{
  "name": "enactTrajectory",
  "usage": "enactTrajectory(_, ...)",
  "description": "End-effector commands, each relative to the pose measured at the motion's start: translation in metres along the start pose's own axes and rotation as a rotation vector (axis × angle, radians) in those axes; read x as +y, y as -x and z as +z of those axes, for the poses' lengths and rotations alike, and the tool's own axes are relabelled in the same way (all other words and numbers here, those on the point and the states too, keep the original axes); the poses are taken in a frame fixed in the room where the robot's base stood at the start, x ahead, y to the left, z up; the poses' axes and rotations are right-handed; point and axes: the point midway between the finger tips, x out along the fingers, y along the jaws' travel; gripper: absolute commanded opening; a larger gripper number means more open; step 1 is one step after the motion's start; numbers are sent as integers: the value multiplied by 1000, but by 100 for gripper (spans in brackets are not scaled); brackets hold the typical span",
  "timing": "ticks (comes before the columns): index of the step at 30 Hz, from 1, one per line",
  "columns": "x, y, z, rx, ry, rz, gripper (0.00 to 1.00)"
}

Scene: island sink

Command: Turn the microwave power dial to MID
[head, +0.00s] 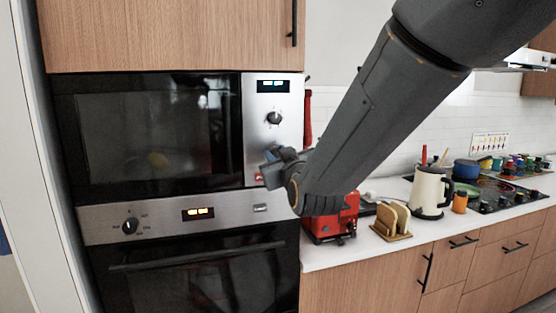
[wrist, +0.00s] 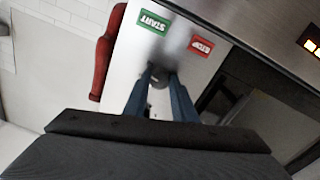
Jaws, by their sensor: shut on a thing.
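The built-in microwave (head: 150,130) has a steel control strip at its right with a lit display (head: 272,86). A dark upper dial (head: 274,118) on the strip is untouched. My gripper (head: 272,163) is at the strip below that dial. In the wrist view, my gripper (wrist: 160,82) is shut on a small lower dial (wrist: 158,73), with one blue-grey finger on each side. The fingers cover most of it, and its pointer and markings cannot be read. In the head view this lower dial is hidden behind my gripper. I cannot tell which dial is labelled power.
A green START button (wrist: 153,22) and a red STOP button (wrist: 202,46) lie close to the fingertips. Below the microwave is an oven with its own dial (head: 131,226). A red appliance (head: 330,222), a toast rack (head: 391,220) and a kettle (head: 428,190) stand on the counter.

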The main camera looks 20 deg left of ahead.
Motion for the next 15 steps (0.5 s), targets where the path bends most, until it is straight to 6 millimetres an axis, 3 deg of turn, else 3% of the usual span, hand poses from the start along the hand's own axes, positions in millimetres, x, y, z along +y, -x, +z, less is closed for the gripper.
enactTrajectory(15, 0, 0, 2, 17, 462, 0, 2)
